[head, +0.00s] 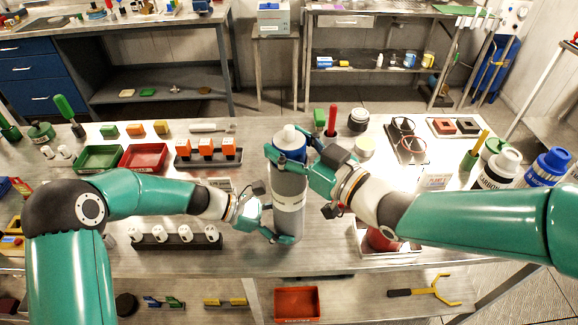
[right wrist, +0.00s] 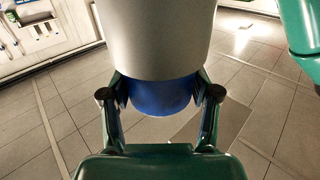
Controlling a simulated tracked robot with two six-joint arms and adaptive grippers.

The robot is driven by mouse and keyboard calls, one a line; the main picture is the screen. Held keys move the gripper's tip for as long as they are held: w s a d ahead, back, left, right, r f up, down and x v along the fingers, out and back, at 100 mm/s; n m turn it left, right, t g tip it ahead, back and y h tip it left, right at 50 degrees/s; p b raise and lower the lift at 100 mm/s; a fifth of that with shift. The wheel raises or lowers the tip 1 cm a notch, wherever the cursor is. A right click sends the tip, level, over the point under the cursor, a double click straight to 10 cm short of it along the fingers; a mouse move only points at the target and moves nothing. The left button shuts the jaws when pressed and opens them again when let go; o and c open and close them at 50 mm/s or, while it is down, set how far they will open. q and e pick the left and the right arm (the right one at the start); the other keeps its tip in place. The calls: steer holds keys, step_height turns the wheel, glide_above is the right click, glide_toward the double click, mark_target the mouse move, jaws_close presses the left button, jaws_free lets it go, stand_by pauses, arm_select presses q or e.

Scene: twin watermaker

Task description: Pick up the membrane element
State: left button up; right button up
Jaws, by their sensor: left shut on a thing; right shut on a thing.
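The membrane element (head: 288,185) is a grey cylinder with a blue band and a white tip at its upper end. It stands roughly upright in the head view, at the middle of the bench. My left gripper (head: 272,222) is shut on its lower part. My right gripper (head: 291,162) is shut on its upper part, near the blue band. In the right wrist view the grey body (right wrist: 157,40) and blue end (right wrist: 162,97) show between my right fingers (right wrist: 160,100). I cannot tell whether its lower end touches the bench.
A black rack of white fittings (head: 176,242) lies left of the element. A red tray (head: 144,157) and green tray (head: 99,159) lie farther left. A red tool (head: 332,120) stands behind. Large bottles (head: 497,168) stand at the right. An orange bin (head: 297,303) sits below.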

step_height(320, 180, up, 28)
stand_by(0.7)
steer(key=o, duration=0.9)
steer(key=c, duration=0.6)
arm_select(q)
steer(key=o, duration=1.5)
arm_select(e)
steer(key=c, duration=0.3)
